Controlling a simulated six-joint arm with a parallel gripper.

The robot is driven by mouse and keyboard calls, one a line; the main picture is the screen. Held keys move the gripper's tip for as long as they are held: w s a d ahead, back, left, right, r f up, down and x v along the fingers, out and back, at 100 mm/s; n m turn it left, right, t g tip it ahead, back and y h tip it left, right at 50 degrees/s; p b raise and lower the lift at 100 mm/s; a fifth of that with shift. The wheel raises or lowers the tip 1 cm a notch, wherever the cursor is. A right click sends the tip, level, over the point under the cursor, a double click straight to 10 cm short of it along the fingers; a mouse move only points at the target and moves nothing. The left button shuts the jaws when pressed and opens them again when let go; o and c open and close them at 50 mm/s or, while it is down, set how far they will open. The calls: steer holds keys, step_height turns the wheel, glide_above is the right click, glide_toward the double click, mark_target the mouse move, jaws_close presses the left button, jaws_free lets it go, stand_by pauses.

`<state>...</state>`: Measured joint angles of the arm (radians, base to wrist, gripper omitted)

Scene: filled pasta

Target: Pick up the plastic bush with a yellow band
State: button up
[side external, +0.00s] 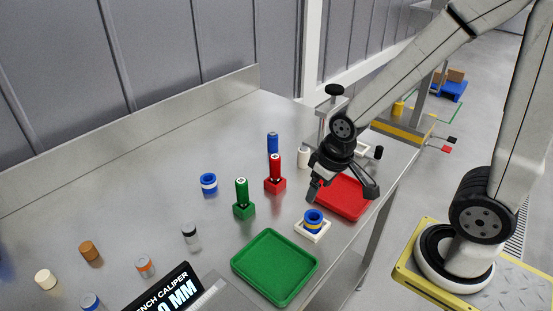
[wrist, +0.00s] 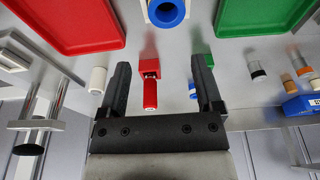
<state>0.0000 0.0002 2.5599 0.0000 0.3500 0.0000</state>
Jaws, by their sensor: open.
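The blue plastic bush with a yellow band (side external: 313,219) sits upright on a white square base (side external: 322,236) between the red and green trays. In the wrist view the bush (wrist: 168,11) shows as a blue ring at the top edge, partly cut off, and its yellow band is not clear there. My gripper (side external: 341,193) is open and empty, above and just behind the bush, near the red tray. Its two fingers also show apart in the wrist view (wrist: 160,70), with nothing held between them.
The red tray (side external: 345,199) and green tray (side external: 275,267) flank the bush. Red (side external: 275,187) and green (side external: 242,212) blocks hold upright cylinders. A blue bush with a white band (side external: 209,186) stands farther left. Several small cylinders and a caliper display (side external: 163,296) are at lower left.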

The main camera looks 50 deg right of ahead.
steer(key=shift+o, duration=1.1)
steer(key=shift+r, duration=0.1)
